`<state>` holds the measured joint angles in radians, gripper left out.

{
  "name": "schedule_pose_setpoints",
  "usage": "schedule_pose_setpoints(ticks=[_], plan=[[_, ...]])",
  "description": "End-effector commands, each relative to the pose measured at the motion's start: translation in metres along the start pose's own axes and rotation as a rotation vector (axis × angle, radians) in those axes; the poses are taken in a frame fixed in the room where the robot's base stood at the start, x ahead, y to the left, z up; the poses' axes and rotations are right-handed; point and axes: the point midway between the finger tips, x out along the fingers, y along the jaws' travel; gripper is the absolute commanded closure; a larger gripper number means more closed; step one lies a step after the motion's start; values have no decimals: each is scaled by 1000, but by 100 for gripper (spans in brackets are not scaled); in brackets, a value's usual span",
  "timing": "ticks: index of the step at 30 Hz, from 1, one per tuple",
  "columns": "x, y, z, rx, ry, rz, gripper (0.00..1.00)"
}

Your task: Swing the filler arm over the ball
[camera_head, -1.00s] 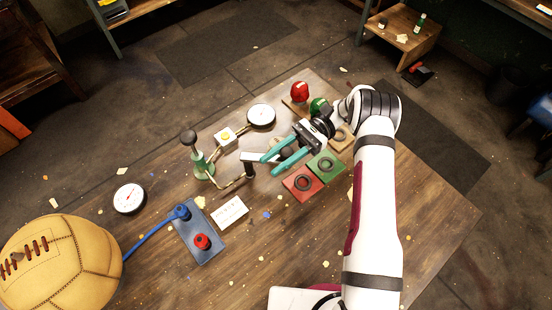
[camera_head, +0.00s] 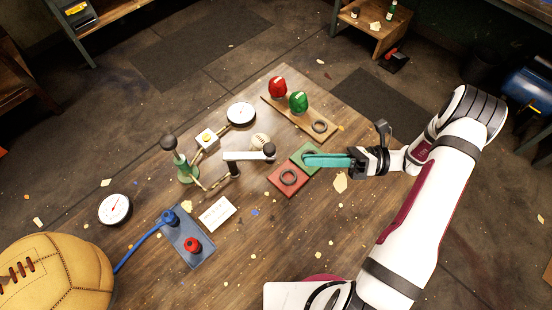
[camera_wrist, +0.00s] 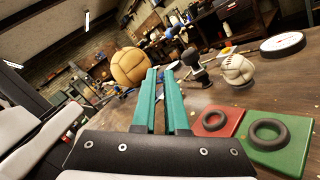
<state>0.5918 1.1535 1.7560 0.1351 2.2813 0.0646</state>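The filler arm (camera_head: 245,156) is a pale bar on a dark upright post, with a black knob (camera_head: 268,150) at its right end. A dark knob on a grey stem (camera_wrist: 190,58), likely the same one, shows ahead in the wrist view. A small whitish stitched ball (camera_head: 261,140) sits just behind the bar near the knob; the wrist view shows it right of the knob (camera_wrist: 237,68). The bar looks beside the ball from above. My gripper (camera_head: 308,160) points left, right of the knob and apart from it. Its teal fingers (camera_wrist: 161,72) have a narrow empty gap.
Red (camera_head: 288,179) and green (camera_head: 306,156) pads with dark rings lie by my fingers. A green pump (camera_head: 183,165), gauge dial (camera_head: 241,114) and blue valve plate (camera_head: 187,238) stand around the arm. A big tan ball (camera_head: 55,275) is front left. Table between pads and front edge is mostly clear.

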Motion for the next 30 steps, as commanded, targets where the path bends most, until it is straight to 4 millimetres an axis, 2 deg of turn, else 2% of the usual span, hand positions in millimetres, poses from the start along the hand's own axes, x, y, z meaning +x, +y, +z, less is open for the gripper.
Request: schedule_pose_setpoints(ticks=[1,3,6,9,14,25,30], plan=[[-18,17,-20,184,-114,-117,100],[-27,34,-44,440,-261,-237,100],[-27,50,-63,697,-419,-319,100],[-23,55,-69,807,-482,-341,100],[-3,46,-64,822,-482,-337,100],[65,8,-43,818,-476,-338,100],[67,-13,-25,813,-479,-341,100]])
